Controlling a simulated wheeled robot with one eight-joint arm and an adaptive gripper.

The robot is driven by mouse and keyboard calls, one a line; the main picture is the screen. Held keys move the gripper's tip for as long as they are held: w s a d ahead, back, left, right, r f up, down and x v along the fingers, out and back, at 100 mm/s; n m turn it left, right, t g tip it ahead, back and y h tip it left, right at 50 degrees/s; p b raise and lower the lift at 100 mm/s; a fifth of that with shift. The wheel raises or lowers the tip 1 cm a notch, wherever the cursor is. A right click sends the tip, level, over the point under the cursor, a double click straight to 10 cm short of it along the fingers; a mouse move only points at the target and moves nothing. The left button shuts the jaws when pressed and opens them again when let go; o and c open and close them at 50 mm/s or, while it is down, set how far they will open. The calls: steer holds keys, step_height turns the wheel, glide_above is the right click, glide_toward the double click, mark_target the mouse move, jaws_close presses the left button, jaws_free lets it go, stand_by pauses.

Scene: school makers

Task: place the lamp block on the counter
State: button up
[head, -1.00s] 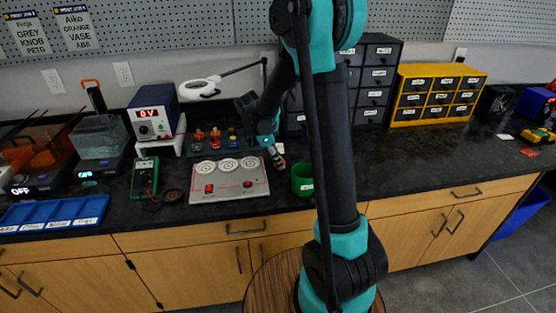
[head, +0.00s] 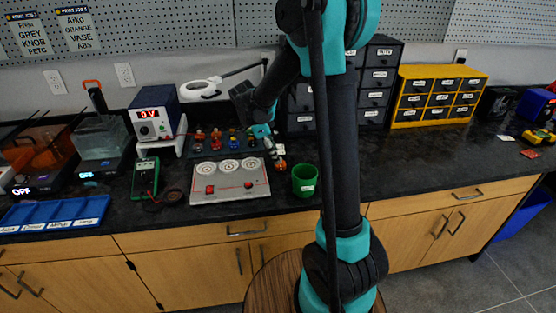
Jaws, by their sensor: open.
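Several small blocks with coloured tops, red, blue and orange, stand in a row on a dark rack (head: 206,153) at the back of the black counter (head: 420,160). One blue-topped block (head: 233,137) and one orange block (head: 251,141) are nearest my gripper. I cannot tell which of them is the lamp block. My gripper (head: 279,160) is open and points down over the counter, right of the rack and left of the green cup. Its fingers are small and partly blurred in the head view, with orange and white visible at the tip.
A grey panel with three white discs (head: 230,189) lies in front of the rack. A green cup (head: 304,181) stands right of it. A green multimeter (head: 145,178) and a power supply (head: 154,114) are to the left. A lamp arm (head: 200,88) overhangs.

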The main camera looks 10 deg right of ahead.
steer(key=v, duration=0.7)
steer(key=shift+a+r, duration=0.2)
steer(key=shift+r, duration=0.15)
steer(key=shift+d, duration=0.1)
